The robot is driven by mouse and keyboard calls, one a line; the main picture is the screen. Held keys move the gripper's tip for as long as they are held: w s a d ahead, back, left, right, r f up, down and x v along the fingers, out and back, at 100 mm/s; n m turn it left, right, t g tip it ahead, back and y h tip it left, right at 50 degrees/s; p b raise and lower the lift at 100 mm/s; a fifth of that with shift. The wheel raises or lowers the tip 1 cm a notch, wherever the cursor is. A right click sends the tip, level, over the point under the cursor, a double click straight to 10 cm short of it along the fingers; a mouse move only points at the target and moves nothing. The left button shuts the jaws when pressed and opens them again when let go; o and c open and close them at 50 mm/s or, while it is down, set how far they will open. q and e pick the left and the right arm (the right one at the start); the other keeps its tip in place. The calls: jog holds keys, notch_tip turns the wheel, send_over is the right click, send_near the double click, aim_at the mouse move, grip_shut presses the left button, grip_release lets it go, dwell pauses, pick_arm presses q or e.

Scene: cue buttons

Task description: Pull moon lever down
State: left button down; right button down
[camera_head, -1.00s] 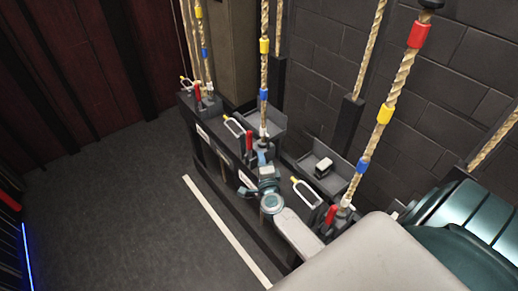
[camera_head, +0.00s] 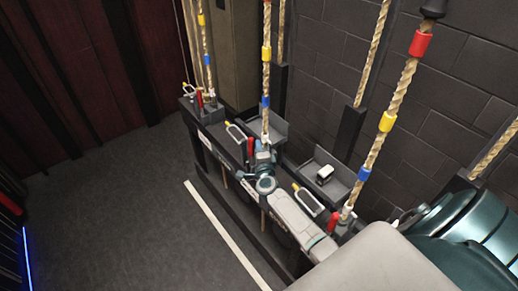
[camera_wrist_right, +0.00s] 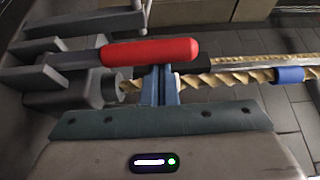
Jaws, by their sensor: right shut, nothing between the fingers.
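Several red-handled levers stand at the feet of ropes along a dark rail: a far one (camera_head: 199,99), a middle one (camera_head: 250,146) and a near one (camera_head: 332,222). I cannot make out a moon mark on any. My right gripper (camera_head: 262,150) is at the middle lever, partly hiding it. In the right wrist view, the red handle (camera_wrist_right: 150,52) lies across the picture, and the shut, empty fingers (camera_wrist_right: 160,85) are right beside it, their tips overlapping its lower edge in the picture. Whether they touch cannot be told. My left gripper is not in view.
A rope (camera_head: 265,88) with coloured bands rises behind my right gripper; another (camera_head: 388,115) rises by the near lever. Metal loops with yellow tips (camera_head: 308,200) stick out beside the levers. A dark block wall (camera_head: 450,70) is behind. The grey floor (camera_head: 110,210) is clear.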

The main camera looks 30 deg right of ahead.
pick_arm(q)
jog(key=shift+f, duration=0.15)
pick_arm(e)
jog(key=shift+a, duration=0.1)
